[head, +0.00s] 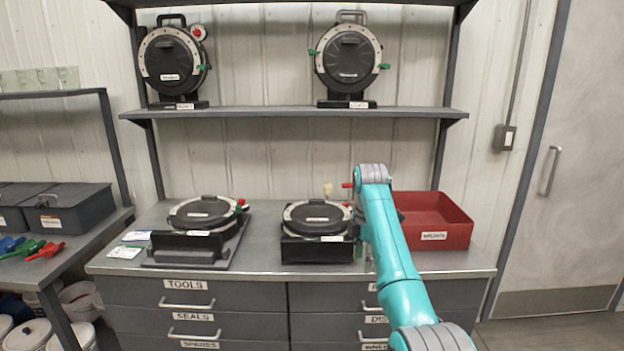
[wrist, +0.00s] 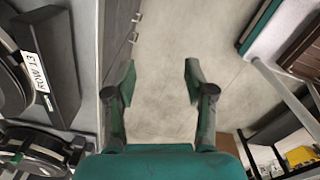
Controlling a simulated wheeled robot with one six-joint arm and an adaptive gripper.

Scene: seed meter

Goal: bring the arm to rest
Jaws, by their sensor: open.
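My teal arm (head: 390,245) reaches up in front of the workbench, in front of the red bin's left part in the head view. Its end is hidden behind the arm links there. In the wrist view my gripper (wrist: 160,78) is open, its two dark green fingers apart with nothing between them. Bare floor shows beyond the fingertips. A round black seed meter (head: 316,217) sits in a black holder on the bench, just left of the arm. Another seed meter (head: 203,213) sits in a stand on a tray further left.
A red bin (head: 450,222) stands at the bench's right end. Two more meters (head: 171,62) (head: 347,62) stand upright on the shelf (head: 290,113) above. Grey drawers (head: 190,300) fill the bench front. A side table (head: 60,245) with scoops is at left, a door (head: 575,160) at right.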

